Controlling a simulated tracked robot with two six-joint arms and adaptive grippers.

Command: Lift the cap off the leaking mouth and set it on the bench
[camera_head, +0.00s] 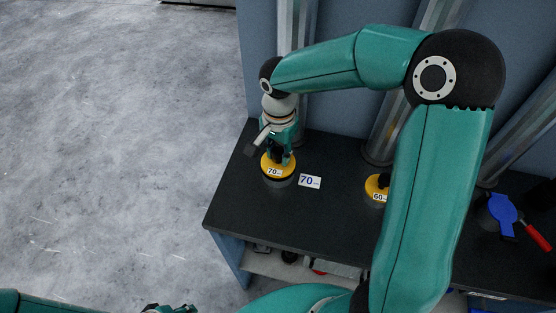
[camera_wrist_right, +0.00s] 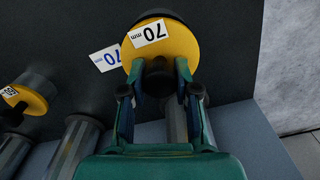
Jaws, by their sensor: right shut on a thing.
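The yellow cap marked 70 mm (camera_head: 275,164) is at the left end of the dark bench (camera_head: 240,203), with a dark round part under it. In the right wrist view the cap (camera_wrist_right: 178,51) fills the space ahead of the fingers. My right gripper (camera_head: 281,154) is shut on the cap's dark knob from above; its fingers (camera_wrist_right: 158,84) stand on both sides of the knob. I cannot tell whether the dark part touches the bench. No leak shows. My left gripper (camera_head: 171,308) is at the bottom edge, mostly cut off, with its jaws unclear.
A white 70 mm label (camera_head: 310,181) lies right of the cap. A yellow 60 mm cap (camera_head: 374,187) is partly behind my right arm. A blue clamp with a red handle (camera_head: 503,209) is at right. Silver pipes (camera_head: 298,35) rise along the back. The left floor is clear.

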